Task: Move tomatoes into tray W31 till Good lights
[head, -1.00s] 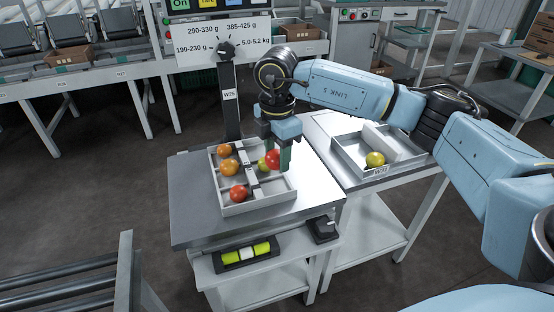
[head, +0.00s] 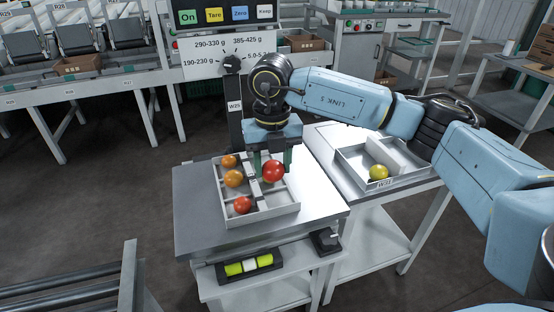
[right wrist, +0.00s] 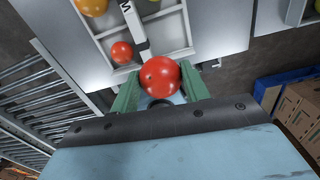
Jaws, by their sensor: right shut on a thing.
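My right gripper (head: 273,166) is shut on a red tomato (head: 273,174), above the right part of the divided grey tray (head: 263,218) on the left table. The held tomato (right wrist: 160,76) sits between the green fingers in the right wrist view. In that left tray lie two orange tomatoes (head: 233,178) and a smaller red tomato (head: 242,204). A yellow-green tomato (right wrist: 155,1) shows at the top edge of the right wrist view. Tray W31 (head: 386,183), on the right table, holds a yellow-green tomato (head: 379,171). My left gripper is out of view.
A post marked W25 (head: 234,107) with a weight-range sign and dial (head: 232,63) stands behind the left tray. Above it are On, Tare, Zero and Keep panels (head: 225,15).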

